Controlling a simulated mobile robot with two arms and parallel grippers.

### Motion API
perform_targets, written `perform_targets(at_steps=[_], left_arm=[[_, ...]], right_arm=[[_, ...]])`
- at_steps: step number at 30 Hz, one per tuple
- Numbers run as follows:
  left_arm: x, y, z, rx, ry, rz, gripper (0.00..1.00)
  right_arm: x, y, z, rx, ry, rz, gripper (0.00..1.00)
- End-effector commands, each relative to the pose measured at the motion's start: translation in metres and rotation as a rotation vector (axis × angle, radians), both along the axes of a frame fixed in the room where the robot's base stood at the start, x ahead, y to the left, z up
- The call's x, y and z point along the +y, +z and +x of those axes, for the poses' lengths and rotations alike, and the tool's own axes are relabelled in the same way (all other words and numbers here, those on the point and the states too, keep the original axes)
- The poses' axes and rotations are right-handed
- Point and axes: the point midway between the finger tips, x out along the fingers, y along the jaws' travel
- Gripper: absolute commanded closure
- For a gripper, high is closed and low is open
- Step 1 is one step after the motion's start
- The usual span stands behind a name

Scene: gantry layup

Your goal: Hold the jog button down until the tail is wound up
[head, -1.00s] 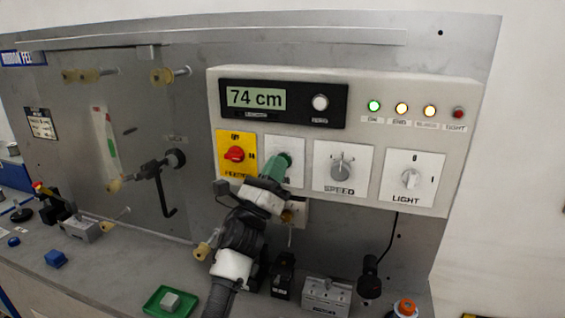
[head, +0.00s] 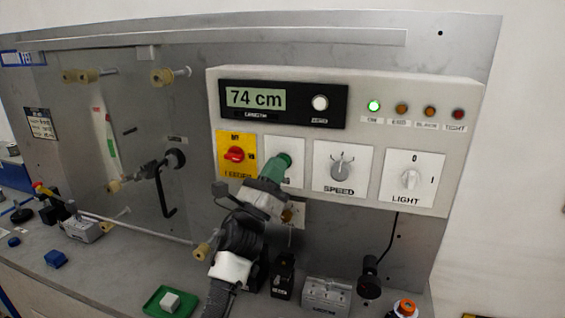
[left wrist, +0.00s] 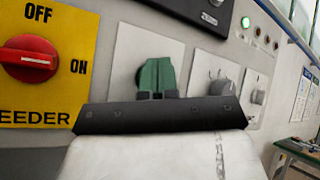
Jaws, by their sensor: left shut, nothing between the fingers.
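My left gripper (head: 283,160) is shut, its green fingers pointing at the white plate (head: 297,146) between the yellow feeder switch and the speed knob. In the left wrist view its fingers (left wrist: 156,75) are in front of that plate (left wrist: 128,48). The jog button is hidden behind the fingers; I cannot tell whether they touch or press it. A pale narrow strip, perhaps the tail (head: 140,228), runs from the left clamp area toward the lower roller (head: 203,251). The length display (head: 256,98) reads 74 cm. My right gripper is not in view.
The red feeder knob (head: 235,155) is close left of my gripper, and the speed knob (head: 342,168) and light knob (head: 410,179) are to its right. The green lamp (head: 374,106) is lit; the other lamps look dark. A green tray (head: 152,304) lies on the bench.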

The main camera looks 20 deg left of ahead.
Motion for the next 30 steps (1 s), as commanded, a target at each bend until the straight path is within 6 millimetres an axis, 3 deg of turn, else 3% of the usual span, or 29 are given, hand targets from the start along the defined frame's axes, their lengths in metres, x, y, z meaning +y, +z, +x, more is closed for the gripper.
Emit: perform_targets(at_steps=[6,17,30], left_arm=[[0.000,0.000,-0.011,0.001,-0.001,0.000,1.00],[0.000,0.000,-0.014,0.000,0.000,0.000,1.00],[0.002,0.000,-0.055,0.001,0.000,0.001,1.00]], right_arm=[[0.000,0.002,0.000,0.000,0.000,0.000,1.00],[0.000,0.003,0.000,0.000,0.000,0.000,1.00],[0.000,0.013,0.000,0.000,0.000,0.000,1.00]])
